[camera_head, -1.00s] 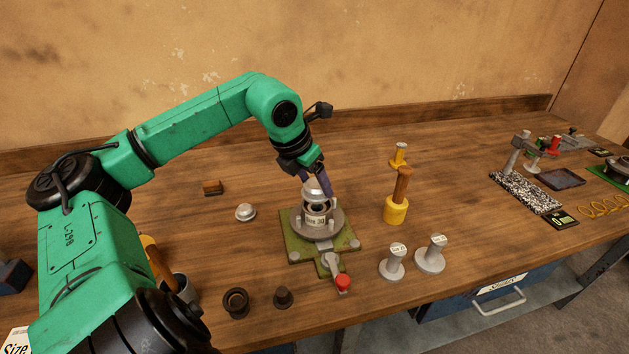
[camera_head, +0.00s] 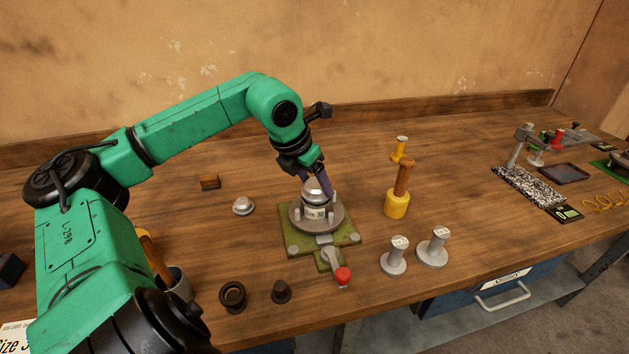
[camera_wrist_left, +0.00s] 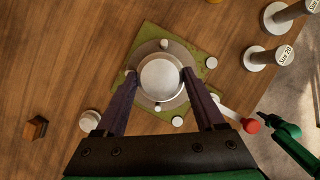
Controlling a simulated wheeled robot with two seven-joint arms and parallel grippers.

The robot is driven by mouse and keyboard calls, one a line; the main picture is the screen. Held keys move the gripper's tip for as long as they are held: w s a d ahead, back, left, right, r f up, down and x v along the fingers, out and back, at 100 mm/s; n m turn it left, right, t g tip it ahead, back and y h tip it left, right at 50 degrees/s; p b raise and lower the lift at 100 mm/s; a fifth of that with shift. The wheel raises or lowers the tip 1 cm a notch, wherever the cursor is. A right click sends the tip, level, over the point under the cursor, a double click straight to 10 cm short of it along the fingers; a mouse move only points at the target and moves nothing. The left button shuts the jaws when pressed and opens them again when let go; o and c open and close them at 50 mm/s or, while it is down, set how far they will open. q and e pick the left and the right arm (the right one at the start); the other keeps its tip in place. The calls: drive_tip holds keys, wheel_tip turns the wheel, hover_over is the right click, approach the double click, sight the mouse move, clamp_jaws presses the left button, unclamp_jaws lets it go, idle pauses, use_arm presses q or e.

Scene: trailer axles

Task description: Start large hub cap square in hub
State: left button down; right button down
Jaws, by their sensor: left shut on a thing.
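The large hub cap (camera_wrist_left: 161,78) is a silver round cap between the fingers of my left gripper (camera_head: 316,184). My left gripper is shut on it, with one finger at each side in the left wrist view. In the head view the cap (camera_head: 317,187) sits at the top of the hub (camera_head: 315,212), a labelled metal cylinder on a round studded flange. I see no clear gap between cap and hub; the exact seating is hidden by the fingers. The hub stands on a green fixture plate (camera_head: 343,237) with a red-knobbed clamp. My right gripper is not in view.
A smaller silver cap (camera_head: 243,206) lies left of the fixture. Two dark round parts (camera_head: 232,296) (camera_head: 281,291) lie in front. Two grey size-labelled tools (camera_head: 395,256) (camera_head: 433,247) and a yellow-based mallet (camera_head: 397,204) stand to the right. Bare wood lies behind the fixture.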

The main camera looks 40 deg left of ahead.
use_arm(q)
drive_tip(key=shift+f+b, duration=0.4)
idle(0.6)
unclamp_jaws()
drive_tip(key=shift+s+a+r+b, duration=0.1)
drive_tip(key=shift+s+r+b, duration=0.05)
drive_tip(key=shift+r+b, duration=0.25)
drive_tip(key=v, duration=1.3)
drive_tip(key=shift+s+r+b, duration=0.2)
drive_tip(key=shift+r+b, duration=0.1)
